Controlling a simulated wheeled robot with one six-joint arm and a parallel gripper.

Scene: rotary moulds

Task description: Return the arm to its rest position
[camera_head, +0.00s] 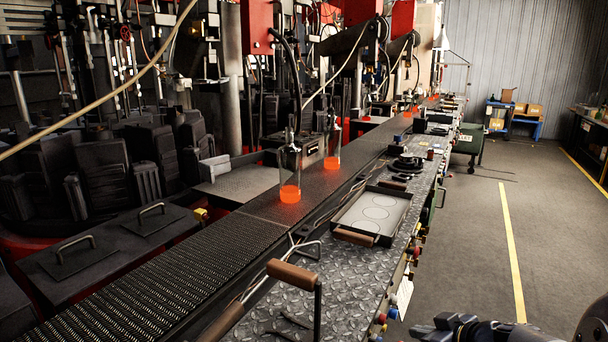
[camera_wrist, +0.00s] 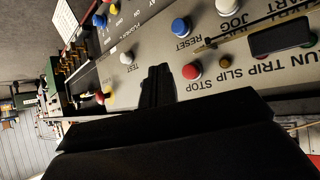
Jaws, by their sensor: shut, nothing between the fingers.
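My arm shows in the head view at the bottom right corner. My gripper (camera_head: 422,331) points left there, low beside the machine's front edge and partly cut off by the frame. In the wrist view my dark gripper (camera_wrist: 160,72) has its fingers together with nothing held. It appears in front of a grey control panel (camera_wrist: 150,58) with coloured buttons; I cannot tell the gap.
A conveyor (camera_head: 160,270) carries glowing-bottomed glass bottles (camera_head: 290,172) past dark moulds. A tray (camera_head: 370,215) and wooden-handled tools lie on the diamond-plate ledge (camera_head: 270,290). Open grey floor (camera_head: 470,250) with a yellow line (camera_head: 513,250) lies to the right. A blue cart (camera_head: 512,122) stands far back.

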